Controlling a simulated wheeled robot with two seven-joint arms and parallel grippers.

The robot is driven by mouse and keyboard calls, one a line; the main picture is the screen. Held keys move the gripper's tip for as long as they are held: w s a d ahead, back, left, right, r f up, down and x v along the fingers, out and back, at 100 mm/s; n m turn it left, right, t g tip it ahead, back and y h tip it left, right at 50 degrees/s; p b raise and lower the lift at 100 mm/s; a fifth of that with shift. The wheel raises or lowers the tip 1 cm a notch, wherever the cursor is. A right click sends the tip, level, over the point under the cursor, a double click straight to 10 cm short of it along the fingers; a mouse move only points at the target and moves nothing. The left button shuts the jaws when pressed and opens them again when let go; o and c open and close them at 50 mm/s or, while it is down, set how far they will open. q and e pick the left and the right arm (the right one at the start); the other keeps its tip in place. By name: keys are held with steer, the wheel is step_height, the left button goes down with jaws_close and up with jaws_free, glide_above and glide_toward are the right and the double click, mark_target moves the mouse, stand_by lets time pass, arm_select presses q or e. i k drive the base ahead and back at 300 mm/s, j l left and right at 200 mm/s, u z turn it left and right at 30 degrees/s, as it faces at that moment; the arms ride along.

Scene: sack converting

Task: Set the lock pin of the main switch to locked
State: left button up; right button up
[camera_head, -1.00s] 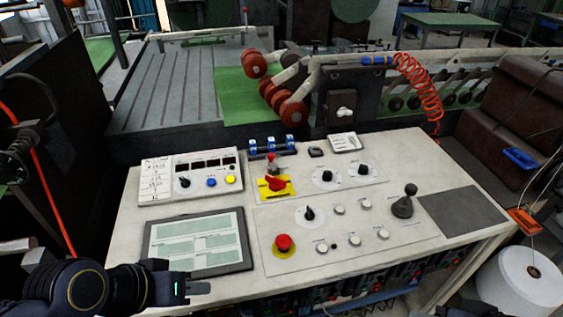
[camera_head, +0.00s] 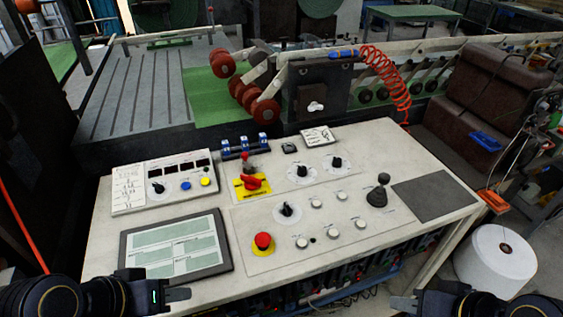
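The main switch (camera_head: 252,183) is a red rotary handle on a yellow plate, on the upper middle of the cream control panel (camera_head: 330,240). Just behind it stands a small post with a red top (camera_head: 246,158), which looks like the lock pin; its exact setting is too small to tell. My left gripper (camera_head: 183,294) is at the bottom left, in front of the screen and well apart from the switch. My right gripper (camera_head: 400,303) is at the bottom right, also far from it. Neither gripper's finger gap can be made out, and no held object shows.
A red emergency button (camera_head: 263,241), black knobs and white buttons lie right and front of the switch. Blue-topped parts (camera_head: 245,146) stand behind it. A joystick (camera_head: 378,194) stands at right, a screen (camera_head: 176,248) at front left. The air above the panel is clear.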

mark_target(245, 154)
steer(key=i+l+z, duration=0.1)
steer(key=l, duration=0.3)
steer(key=i+l, duration=0.2)
steer(key=l, duration=0.15)
steer(key=i+l+z, duration=0.15)
steer(key=l, duration=0.25)
